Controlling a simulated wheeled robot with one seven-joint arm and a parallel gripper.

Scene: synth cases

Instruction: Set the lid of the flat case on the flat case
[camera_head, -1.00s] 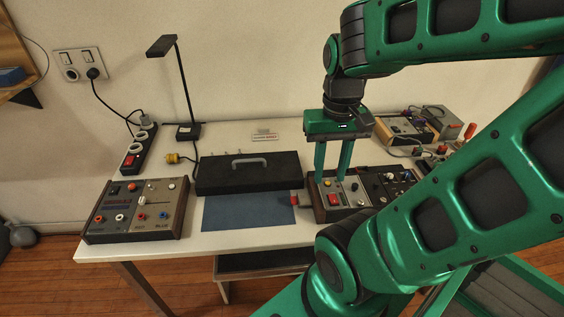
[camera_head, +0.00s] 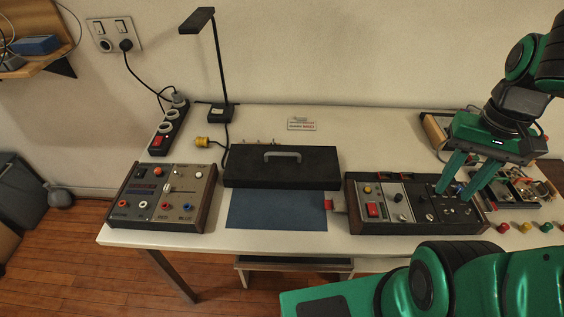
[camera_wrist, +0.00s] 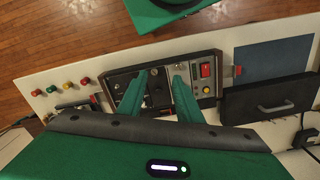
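A flat black slab with a grey handle (camera_head: 282,167), which looks like the lid, lies at the back middle of the table; it also shows in the wrist view (camera_wrist: 270,101). A wide, low case with a knobbed panel (camera_head: 403,216), which looks like the flat case, stands to its right and nearer; it shows in the wrist view too (camera_wrist: 207,70). Its top is uncovered. My gripper (camera_head: 453,195) points down over the right part of this case, away from the slab. Its two fingers are apart with nothing between them, also in the wrist view (camera_wrist: 158,85).
A second panel case with wooden sides (camera_head: 166,196) stands at the left. A blue mat (camera_head: 277,210) lies before the slab. A desk lamp (camera_head: 220,75) and power strip (camera_head: 167,132) stand behind left. Open boxes of parts (camera_head: 515,187) and coloured buttons crowd the right.

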